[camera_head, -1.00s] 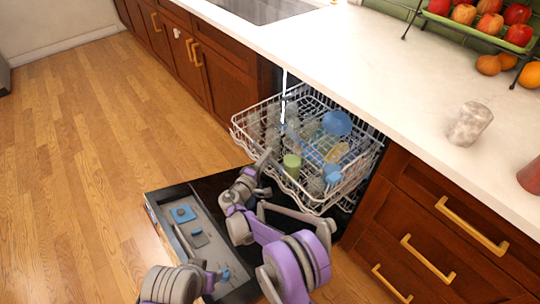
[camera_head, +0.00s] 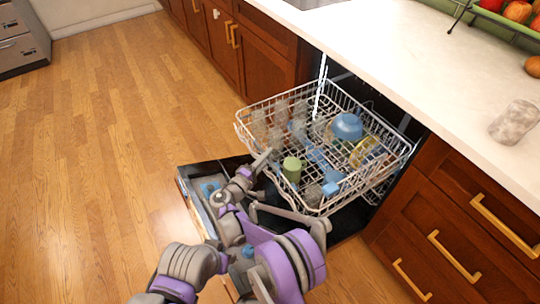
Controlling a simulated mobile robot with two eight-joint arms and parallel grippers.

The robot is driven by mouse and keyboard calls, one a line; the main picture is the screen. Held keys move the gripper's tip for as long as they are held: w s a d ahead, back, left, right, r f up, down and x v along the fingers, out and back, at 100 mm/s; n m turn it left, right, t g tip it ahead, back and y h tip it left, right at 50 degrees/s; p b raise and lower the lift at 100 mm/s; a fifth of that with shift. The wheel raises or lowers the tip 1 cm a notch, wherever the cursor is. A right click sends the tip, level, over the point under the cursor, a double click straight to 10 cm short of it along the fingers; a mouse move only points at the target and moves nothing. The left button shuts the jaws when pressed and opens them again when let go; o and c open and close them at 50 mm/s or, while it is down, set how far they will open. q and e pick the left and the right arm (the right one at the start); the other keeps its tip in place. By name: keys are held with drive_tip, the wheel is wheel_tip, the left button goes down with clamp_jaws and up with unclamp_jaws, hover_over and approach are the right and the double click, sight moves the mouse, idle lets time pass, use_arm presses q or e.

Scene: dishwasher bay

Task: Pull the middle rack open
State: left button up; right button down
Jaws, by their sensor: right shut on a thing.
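The middle rack (camera_head: 318,208) is a white wire basket standing well out of the dishwasher, above the lowered door (camera_head: 190,195). It holds a green cup (camera_head: 292,170), a blue bowl (camera_head: 347,126), a yellowish dish (camera_head: 365,152), blue pieces and several clear glasses. My right gripper (camera_head: 265,159) is at the rack's front left side, shut on its front rim; the exact contact is small and partly hidden. Part of my left arm shows at the bottom left, but its gripper cannot be made out.
A pale counter (camera_head: 420,70) runs above the dishwasher, with a stone-like cup (camera_head: 515,122) and a fruit rack at the upper right. Wooden drawers (camera_head: 455,225) with gold handles stand right of the bay. The wooden floor (camera_head: 110,130) on the left is clear.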

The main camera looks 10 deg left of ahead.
drive_tip(key=c, duration=0.6)
unclamp_jaws()
drive_tip(key=shift+c, duration=0.2)
use_arm(q)
drive_tip(key=shift+s, duration=0.1)
use_arm(e)
drive_tip(key=shift+s, duration=0.1)
